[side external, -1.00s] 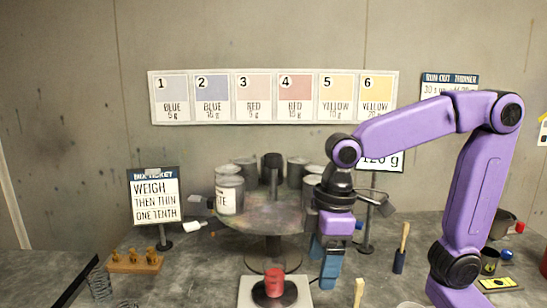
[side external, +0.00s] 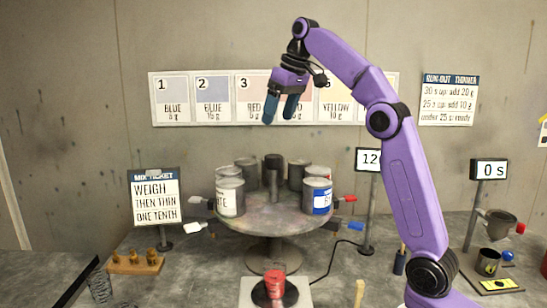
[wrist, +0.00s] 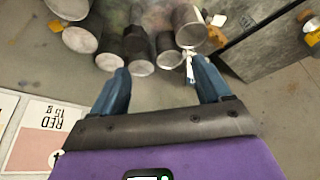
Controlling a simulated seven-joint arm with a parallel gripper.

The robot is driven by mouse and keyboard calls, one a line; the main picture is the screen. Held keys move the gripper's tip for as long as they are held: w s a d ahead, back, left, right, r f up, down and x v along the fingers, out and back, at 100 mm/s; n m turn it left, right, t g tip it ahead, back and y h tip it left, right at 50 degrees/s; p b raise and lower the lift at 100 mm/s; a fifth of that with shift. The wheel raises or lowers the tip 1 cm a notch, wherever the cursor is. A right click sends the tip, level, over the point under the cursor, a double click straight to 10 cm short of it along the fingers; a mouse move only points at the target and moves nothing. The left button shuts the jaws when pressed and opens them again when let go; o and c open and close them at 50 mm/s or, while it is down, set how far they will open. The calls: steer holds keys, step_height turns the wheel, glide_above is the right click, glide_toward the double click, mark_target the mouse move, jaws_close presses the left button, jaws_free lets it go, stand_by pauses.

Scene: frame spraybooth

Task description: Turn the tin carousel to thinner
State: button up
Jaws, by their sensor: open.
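The tin carousel (side external: 272,222) is a round, paint-stained turntable on a pedestal in the middle of the bench. Several grey tins stand around its rim, about a central post (side external: 273,178). The front-left tin (side external: 230,197) has a white label with only its last letters, "TE", legible. The front-right tin (side external: 317,196) has a blue label. I cannot read "thinner" on any tin. My gripper (side external: 279,116) is open and empty, high above the carousel and apart from it. In the wrist view my gripper (wrist: 160,85) has its blue fingers spread, with tins (wrist: 140,60) beyond them.
A red cup (side external: 275,284) stands on a scale (side external: 249,288) in front of the carousel. Coloured-tipped handles stick out beside the rim, a white one (side external: 195,227) at left, a red one (side external: 346,198) at right. Sign posts flank the carousel. The wall chart (side external: 175,98) is behind my gripper.

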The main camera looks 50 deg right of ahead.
steer(key=m, duration=0.1)
glide_toward(274, 156)
steer(key=shift+t+h, duration=0.3)
steer(key=x, duration=1)
steer(key=shift+a+f, duration=0.15)
stand_by(0.4)
jaws_close()
steer(key=shift+n, duration=0.4)
